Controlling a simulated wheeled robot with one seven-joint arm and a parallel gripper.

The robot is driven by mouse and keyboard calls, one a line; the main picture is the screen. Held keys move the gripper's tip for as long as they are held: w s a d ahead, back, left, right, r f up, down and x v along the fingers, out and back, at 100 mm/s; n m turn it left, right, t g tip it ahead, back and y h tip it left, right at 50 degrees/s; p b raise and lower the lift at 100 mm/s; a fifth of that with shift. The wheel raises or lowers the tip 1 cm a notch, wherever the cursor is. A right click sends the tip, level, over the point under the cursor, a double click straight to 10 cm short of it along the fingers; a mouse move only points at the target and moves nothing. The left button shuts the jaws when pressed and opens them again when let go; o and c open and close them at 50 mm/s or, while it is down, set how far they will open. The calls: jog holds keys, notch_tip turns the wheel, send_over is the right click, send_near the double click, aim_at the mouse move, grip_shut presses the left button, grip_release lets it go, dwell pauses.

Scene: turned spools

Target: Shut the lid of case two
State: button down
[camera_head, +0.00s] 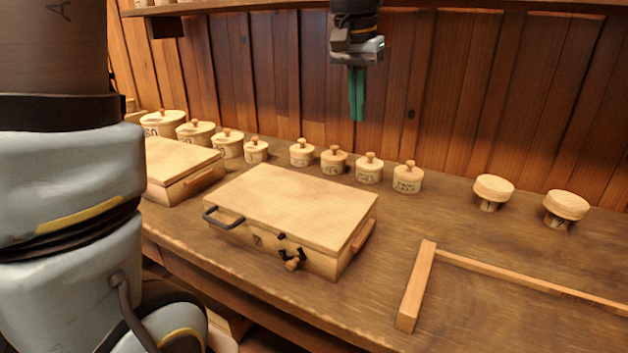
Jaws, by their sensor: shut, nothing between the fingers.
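A light wooden case (290,213) sits in the middle of the bench. A mark that looks like a 2 is on its front. Its lid lies flat on top and appears shut. A dark handle (222,218) is at its front left, and dark latch parts with a wooden knob (292,264) are on its front. My gripper (357,108) hangs above and behind the case, near the back wall, pointing down. Its green fingers are together and empty, apart from the case.
A second wooden case (180,170) stands at left, partly hidden by my arm. Lidded wooden pots (369,169) line the back. Two turned spools (493,192) stand at right. A shelf (230,7) runs along the wall above.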

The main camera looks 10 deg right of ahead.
notch_tip(320, 180, up, 4)
jog(key=p, duration=0.3)
jog(key=shift+s, duration=0.1)
dwell(0.3)
